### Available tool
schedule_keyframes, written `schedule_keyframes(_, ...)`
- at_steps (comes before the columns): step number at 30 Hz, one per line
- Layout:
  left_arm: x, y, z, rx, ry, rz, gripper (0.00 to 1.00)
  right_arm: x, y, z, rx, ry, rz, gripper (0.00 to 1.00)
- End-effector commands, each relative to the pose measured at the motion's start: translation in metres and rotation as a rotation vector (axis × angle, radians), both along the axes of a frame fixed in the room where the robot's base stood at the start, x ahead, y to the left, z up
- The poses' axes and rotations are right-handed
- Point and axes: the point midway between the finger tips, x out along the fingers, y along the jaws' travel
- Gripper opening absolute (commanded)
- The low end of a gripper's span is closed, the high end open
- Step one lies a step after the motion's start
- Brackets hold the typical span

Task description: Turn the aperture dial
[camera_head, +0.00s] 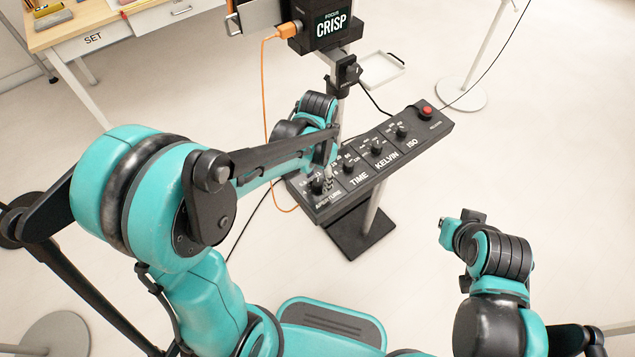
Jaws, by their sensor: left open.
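The aperture dial (317,186) is a small black knob at the near left end of a long dark control panel (334,208), above the label APERTURE. My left gripper (328,183) reaches down over this end of the panel, right beside the dial. It is open; its fingers are small and partly hidden by my own wrist, so I cannot tell whether they touch the dial or stand around it. My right gripper (462,222) is off to the right of the panel, over bare floor, away from the dial. Its jaws are too unclear to read.
The panel also carries the TIME dial (348,166), KELVIN dial (377,147), ISO dial (402,131) and a red button (427,110). A display (333,25) reading FOCUS CRISP stands behind on a post. An orange cable (264,90) hangs beside it. A wooden table (88,22) is upper left.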

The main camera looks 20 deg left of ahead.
Motion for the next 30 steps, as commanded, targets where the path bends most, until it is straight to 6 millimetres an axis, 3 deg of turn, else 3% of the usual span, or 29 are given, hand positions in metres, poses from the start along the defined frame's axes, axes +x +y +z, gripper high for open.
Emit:
schedule_keyframes(3, 0.0003, 0.0001, -0.0111, 0.0, 0.0, 0.0, 0.48, 0.0, 0.0, -0.0052, 0.0, 0.0, 0.0, 0.0)
schedule_keyframes(12, 0.0, 0.0001, -0.0127, -0.001, -0.001, 0.001, 0.48, 0.0, 0.0, -0.0049, 0.0, 0.0, 0.0, 0.0)
schedule_keyframes(18, 0.0, 0.0001, -0.0126, -0.001, -0.001, 0.001, 0.0, 0.0, 0.0, -0.0049, 0.0, 0.0, 0.0, 0.0)
schedule_keyframes(30, 0.0, 0.0001, -0.0125, -0.001, -0.001, 0.052, 0.0, 0.0, 0.0, -0.0042, 0.0, 0.0, 0.0, 0.0)
